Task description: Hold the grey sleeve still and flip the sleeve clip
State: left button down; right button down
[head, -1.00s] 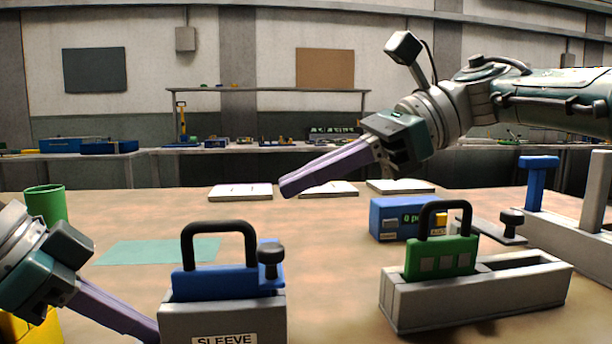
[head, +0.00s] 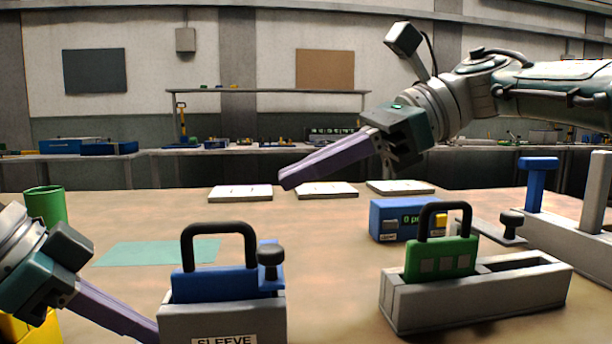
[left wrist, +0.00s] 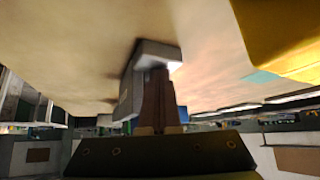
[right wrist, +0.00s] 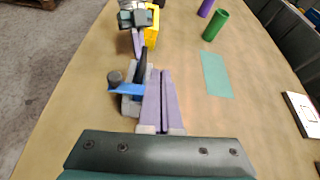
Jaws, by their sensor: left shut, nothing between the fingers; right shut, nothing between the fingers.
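The grey sleeve (head: 222,323), labelled SLEEVE, stands at the front of the table. A blue block with a black handle (head: 215,285) sits in it, and a black-knobbed clip (head: 270,262) is at its right end. My left gripper (head: 152,334) is shut and empty, its fingertips at the sleeve's left side; I cannot tell if they press on it. The left wrist view shows the fingers in front of the sleeve (left wrist: 128,88). My right gripper (head: 286,184) is shut and empty, in the air above and behind the sleeve. The right wrist view shows the clip knob (right wrist: 115,77) left of the fingers.
A green block with a black handle (head: 440,258) sits in a long grey holder (head: 430,308) at right. Behind it is a blue box with a display (head: 390,219). A green cup (head: 46,205), a teal mat (head: 150,252) and white pads (head: 240,193) lie further back.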

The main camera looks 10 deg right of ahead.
jog(key=v, duration=0.7)
jog(key=shift+r, duration=0.25)
jog(key=c, duration=1.6)
grip_release()
jog(key=shift+w+d+r, duration=0.1)
jog(key=shift+d, duration=0.05)
jog(key=c, duration=1.4)
grip_release()
jog(key=shift+c, duration=0.2)
jog(key=shift+o, duration=0.7)
jog(key=shift+w+f, duration=0.2)
jog(key=shift+f, duration=0.1)
jog(key=o, duration=0.6)
jog(key=w+a+f+m+t, duration=0.1)
jog(key=f+t, duration=0.1)
jog(key=w+a+f+m+t, duration=0.1)
jog(key=a+f+t, duration=0.1)
jog(key=w+a+f+m+t+y, duration=0.1)
jog(key=a+f+t, duration=0.1)
jog(key=t, duration=0.1)
jog(key=shift+w, duration=0.1)
jog(key=m+t+h, duration=0.7)
jog(key=m+t, duration=0.2)
jog(key=m, duration=0.3)
send_near(277, 256)
jog(key=x, duration=1.1)
jog(key=shift+w, duration=0.1)
